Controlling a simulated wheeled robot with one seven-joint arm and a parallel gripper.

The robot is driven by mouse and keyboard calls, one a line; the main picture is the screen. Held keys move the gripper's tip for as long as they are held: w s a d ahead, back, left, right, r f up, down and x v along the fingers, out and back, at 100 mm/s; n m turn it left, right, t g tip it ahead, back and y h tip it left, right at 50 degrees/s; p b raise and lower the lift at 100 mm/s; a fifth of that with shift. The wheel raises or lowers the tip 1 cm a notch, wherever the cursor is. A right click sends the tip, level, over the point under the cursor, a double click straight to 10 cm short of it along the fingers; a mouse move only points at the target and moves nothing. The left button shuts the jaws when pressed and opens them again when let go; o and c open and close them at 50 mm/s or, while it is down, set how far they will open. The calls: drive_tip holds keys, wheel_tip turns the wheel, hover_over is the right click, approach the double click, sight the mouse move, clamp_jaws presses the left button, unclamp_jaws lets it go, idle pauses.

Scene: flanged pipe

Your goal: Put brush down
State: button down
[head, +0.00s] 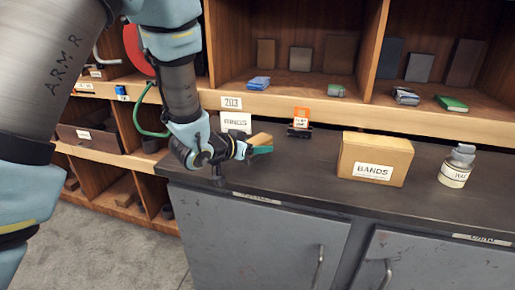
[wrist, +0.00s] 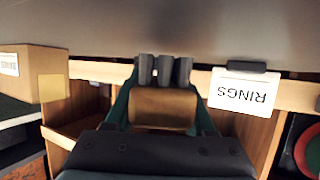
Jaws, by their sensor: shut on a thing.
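My gripper (head: 252,150) is low over the left part of the dark counter (head: 310,165), in front of the white RINGS card (head: 236,122). Its green fingers are shut on the brush, whose tan wooden block (head: 262,139) shows at the fingertips. In the wrist view the brown block (wrist: 163,106) sits between the two fingers of my gripper (wrist: 163,90), with dark grey rounded parts at its far side. I cannot tell whether the brush touches the counter. The RINGS card also shows in the wrist view (wrist: 245,91), upside down.
A BANDS carton (head: 375,160) and a labelled bottle (head: 458,166) stand on the counter to the right. A small orange-and-black item (head: 301,122) stands at the back. Shelf compartments (head: 300,77) rise behind. The counter between my gripper and the carton is clear.

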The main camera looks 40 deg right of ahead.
drive_tip(key=shift+f, duration=0.6)
drive_tip(key=shift+f, duration=0.15)
drive_tip(key=shift+c, duration=1.2)
unclamp_jaws()
drive_tip(key=shift+r, duration=0.3)
drive_tip(key=b+v, duration=0.1)
drive_tip(key=v, duration=0.5)
drive_tip(key=b+v, duration=0.1)
drive_tip(key=v, duration=0.2)
drive_tip(key=shift+a+f+b, duration=0.2)
drive_tip(key=shift+a+b, duration=0.1)
drive_tip(key=shift+b+v, duration=1.35)
